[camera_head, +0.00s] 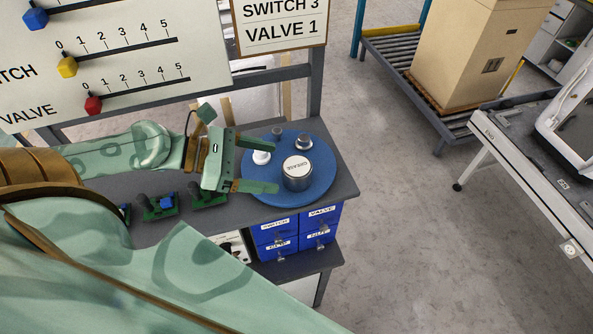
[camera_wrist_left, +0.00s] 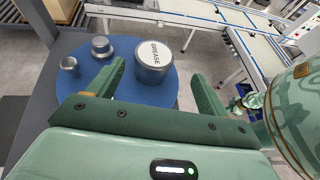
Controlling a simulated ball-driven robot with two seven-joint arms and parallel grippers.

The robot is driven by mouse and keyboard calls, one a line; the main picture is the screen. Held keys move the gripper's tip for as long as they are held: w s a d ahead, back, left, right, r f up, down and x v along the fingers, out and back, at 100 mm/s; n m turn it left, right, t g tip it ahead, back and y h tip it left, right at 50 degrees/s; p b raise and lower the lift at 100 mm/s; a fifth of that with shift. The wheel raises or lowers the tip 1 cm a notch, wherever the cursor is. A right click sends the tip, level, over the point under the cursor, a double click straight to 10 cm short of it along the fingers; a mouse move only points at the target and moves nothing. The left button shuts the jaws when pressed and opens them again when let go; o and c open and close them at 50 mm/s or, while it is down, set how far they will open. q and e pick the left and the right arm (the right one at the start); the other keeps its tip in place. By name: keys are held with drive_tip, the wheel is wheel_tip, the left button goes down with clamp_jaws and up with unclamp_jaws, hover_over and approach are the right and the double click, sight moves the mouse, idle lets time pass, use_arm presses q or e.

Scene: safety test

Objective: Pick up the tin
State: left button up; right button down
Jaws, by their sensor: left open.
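The tin (camera_head: 297,176) is a short silver can with a white lid marked GREASE. It stands upright on a round blue plate (camera_head: 318,192) at the end of the grey bench. My left gripper (camera_head: 277,165) is open, its fingers reaching over the plate toward the tin from the left. In the left wrist view the tin (camera_wrist_left: 153,62) stands ahead of my left gripper (camera_wrist_left: 160,80), between the lines of the two fingers, and nothing is held. My right gripper is not in view.
Smaller metal pieces (camera_head: 304,142) and a white piece (camera_head: 262,157) share the blue plate. Blue labelled drawers (camera_head: 322,222) sit below the bench top. A board with sliders (camera_head: 130,60) stands behind. A cardboard box (camera_head: 478,50) rests on a roller conveyor at the back right.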

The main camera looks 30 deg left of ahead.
sight(287, 166)
use_arm(q)
drive_tip(key=shift+w+d+f, duration=0.3)
drive_tip(key=shift+w, duration=0.2)
drive_tip(key=shift+w+f, duration=0.15)
drive_tip(key=shift+w, duration=0.15)
drive_tip(key=shift+w+d+f, duration=0.1)
drive_tip(key=shift+w+d, duration=0.05)
drive_tip(key=shift+d, duration=0.1)
drive_tip(key=shift+w+d, duration=0.1)
drive_tip(key=shift+d, duration=0.2)
drive_tip(key=p+x, duration=0.1)
drive_tip(key=x, duration=0.3)
drive_tip(key=shift+w+a+f, duration=0.1)
drive_tip(key=shift+w, duration=0.1)
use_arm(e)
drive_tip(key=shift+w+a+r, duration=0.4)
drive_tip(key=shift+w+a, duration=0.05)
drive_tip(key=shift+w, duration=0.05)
use_arm(q)
drive_tip(key=shift+c, duration=0.9)
drive_tip(key=c, duration=0.9)
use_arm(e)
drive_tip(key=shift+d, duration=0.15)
